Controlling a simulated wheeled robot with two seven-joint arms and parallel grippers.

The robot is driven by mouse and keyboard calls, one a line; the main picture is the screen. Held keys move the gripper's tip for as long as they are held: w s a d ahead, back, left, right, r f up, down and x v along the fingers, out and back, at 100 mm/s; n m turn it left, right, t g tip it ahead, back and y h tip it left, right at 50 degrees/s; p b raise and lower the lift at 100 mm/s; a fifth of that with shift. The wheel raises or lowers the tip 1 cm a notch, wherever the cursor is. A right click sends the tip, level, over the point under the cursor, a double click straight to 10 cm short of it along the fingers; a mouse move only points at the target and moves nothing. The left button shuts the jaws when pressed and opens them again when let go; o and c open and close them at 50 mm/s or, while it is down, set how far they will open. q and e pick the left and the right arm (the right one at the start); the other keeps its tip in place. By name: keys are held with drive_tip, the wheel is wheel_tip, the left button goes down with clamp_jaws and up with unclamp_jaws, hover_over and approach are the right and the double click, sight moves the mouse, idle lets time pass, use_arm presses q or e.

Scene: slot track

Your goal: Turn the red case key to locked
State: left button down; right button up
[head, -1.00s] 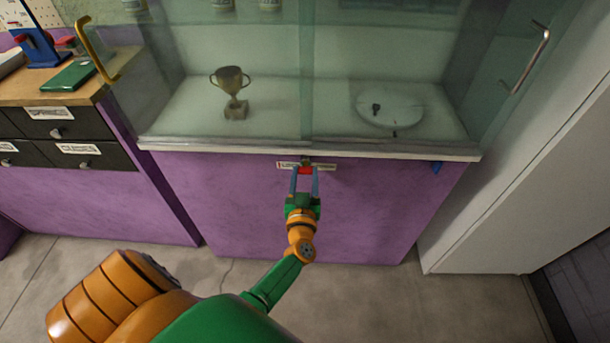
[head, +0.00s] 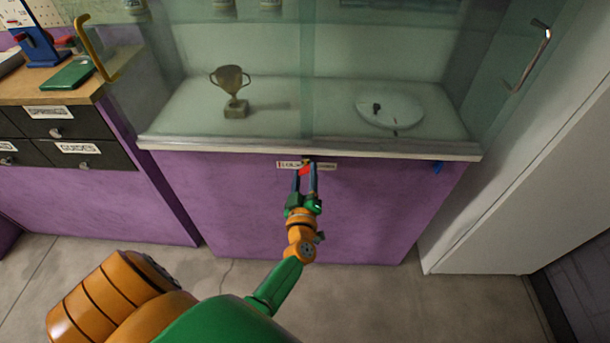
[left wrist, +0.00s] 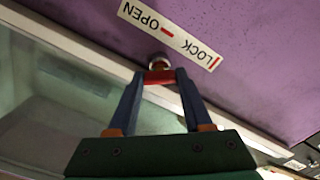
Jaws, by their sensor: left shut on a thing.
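The red key (head: 306,169) sits in a small round metal lock on the purple front of the glass case, just under the pale ledge. My left gripper (head: 305,173) is shut on the key, one blue finger on each side. In the left wrist view the key (left wrist: 159,77) is a short red bar between the fingertips (left wrist: 155,76), with the metal lock (left wrist: 159,62) behind it. A white label (left wrist: 168,32) beside the lock reads OPEN and LOCK with red marks, and looks slanted against the gripper. The key sits tilted in the head view. My right gripper is not in view.
Dark drawers (head: 62,122) stand at left. The floor in front is clear.

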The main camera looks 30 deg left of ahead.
use_arm(q)
drive_tip(key=n+b, duration=0.1)
drive_tip(key=n, duration=0.4)
drive_tip(key=shift+f+n, duration=0.1)
drive_tip(key=shift+n, duration=0.2)
drive_tip(key=n+b, duration=0.1)
drive_tip(key=n, duration=0.4)
idle(0.5)
drive_tip(key=shift+c, duration=1.6)
unclamp_jaws()
drive_tip(key=shift+d, duration=0.1)
